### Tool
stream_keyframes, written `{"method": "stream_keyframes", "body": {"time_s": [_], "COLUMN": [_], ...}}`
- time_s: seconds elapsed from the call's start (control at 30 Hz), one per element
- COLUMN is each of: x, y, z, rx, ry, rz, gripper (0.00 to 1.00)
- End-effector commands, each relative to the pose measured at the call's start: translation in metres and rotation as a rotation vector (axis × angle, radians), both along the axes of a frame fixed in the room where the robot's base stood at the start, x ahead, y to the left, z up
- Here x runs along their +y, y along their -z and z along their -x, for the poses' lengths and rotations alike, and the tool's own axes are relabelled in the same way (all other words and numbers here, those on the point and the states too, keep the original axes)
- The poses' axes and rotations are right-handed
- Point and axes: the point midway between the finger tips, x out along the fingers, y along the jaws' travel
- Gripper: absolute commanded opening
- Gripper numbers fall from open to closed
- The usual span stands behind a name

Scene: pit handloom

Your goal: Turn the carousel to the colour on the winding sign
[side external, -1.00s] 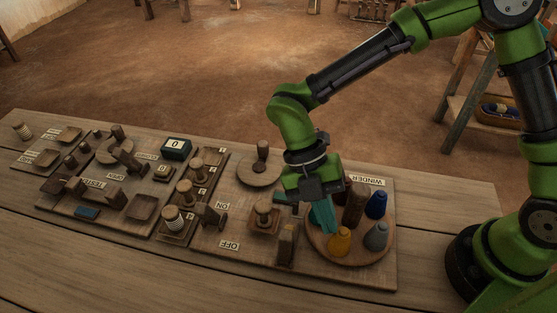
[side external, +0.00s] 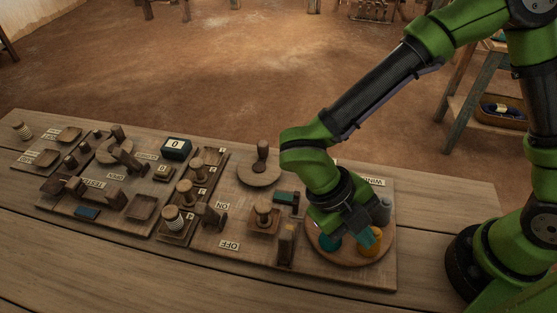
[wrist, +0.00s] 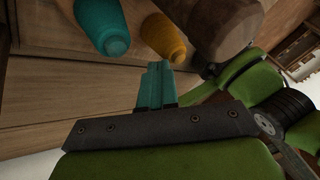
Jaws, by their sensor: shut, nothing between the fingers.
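The carousel (side external: 349,257) is a round wooden disc at the right end of the board. A teal cone (side external: 330,243) stands at its front left, a yellow cone (side external: 375,246) at its front right and a grey cone (side external: 384,211) at its right. The blue cone is not visible. My gripper (side external: 368,238) is shut and empty, low over the disc beside the yellow cone; I cannot tell whether they touch. The wrist view shows the teal cone (wrist: 103,25), yellow cone (wrist: 163,37) and shut fingers (wrist: 155,85). A teal plate (side external: 286,197) lies left of the carousel, possibly the winding sign.
A partly covered WINDER label (side external: 370,181) sits behind the carousel. A wooden post (side external: 287,243) and a knob on a square base (side external: 263,217) stand to its left. A dark wooden piece (wrist: 225,28) is close to my fingers. Other controls fill the board's left.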

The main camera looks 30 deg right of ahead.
Motion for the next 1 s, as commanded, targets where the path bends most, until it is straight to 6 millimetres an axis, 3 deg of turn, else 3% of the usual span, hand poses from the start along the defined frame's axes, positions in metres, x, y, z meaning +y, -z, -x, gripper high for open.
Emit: {"method": "stream_keyframes", "body": {"time_s": [0.13,1.0], "x": [-0.009,-0.066], "y": [0.000,0.000], "z": [0.006,0.010], "rx": [0.000,-0.001], "ry": [-0.145,-0.128], "rz": [0.002,0.000], "gripper": [0.00,0.00]}}
